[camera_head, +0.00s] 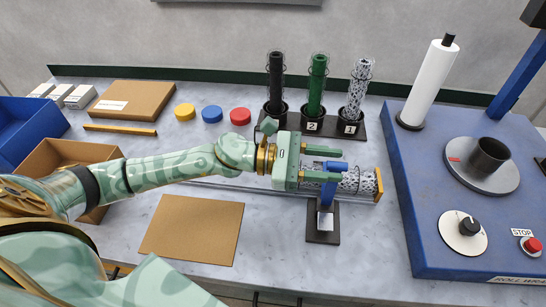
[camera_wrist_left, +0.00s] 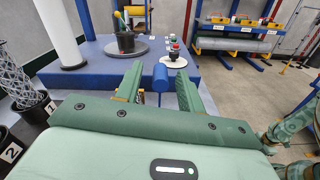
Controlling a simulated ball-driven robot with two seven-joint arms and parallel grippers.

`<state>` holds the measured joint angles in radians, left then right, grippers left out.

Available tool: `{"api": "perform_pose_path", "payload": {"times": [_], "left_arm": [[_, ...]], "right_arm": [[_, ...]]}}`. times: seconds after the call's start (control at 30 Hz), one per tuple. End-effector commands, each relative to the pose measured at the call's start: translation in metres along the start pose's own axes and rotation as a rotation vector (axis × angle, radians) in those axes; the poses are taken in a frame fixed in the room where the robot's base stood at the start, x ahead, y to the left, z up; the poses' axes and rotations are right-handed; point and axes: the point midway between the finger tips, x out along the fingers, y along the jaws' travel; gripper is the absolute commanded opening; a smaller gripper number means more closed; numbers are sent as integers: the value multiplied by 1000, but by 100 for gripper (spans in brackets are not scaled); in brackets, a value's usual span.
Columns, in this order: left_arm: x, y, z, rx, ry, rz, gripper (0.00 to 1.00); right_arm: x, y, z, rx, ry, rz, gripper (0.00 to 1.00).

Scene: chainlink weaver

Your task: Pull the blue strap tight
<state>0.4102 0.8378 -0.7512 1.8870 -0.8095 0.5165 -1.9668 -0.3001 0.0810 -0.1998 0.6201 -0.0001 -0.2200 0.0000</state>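A blue strap or lever piece (camera_head: 329,190) stands on a small black stand (camera_head: 323,228) in front of a chain-link roll (camera_head: 357,181). Its upper end reaches the tips of my left gripper (camera_head: 322,164). In the left wrist view, the blue piece's rounded end (camera_wrist_left: 161,77) sits between the two green fingers of my left gripper (camera_wrist_left: 162,88), with a gap visible on each side. The left gripper is open. The roll lies sideways with an orange-yellow end piece (camera_head: 379,185), and the gripper hides its left part. My right gripper is not in view.
A blue machine (camera_head: 420,235) with a white roll (camera_head: 430,82), knob and red stop button stands at right. Numbered mesh rolls stand in black cups (camera_head: 312,122) behind. A brown sheet (camera_head: 192,229) lies front left; boxes and coloured discs are at back left.

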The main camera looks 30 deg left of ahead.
Motion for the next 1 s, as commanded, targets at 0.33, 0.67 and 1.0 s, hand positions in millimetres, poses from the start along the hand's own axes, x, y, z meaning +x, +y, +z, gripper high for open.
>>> {"api": "perform_pose_path", "payload": {"times": [0.33, 0.67, 1.0], "left_arm": [[-92, -1, -4, -5, 5, -1, 39], [-122, 0, 0, 0, -1, -1, 39], [-122, 0, 0, 0, -1, -1, 39]], "right_arm": [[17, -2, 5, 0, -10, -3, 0], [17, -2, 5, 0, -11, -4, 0], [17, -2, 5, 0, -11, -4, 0]]}}
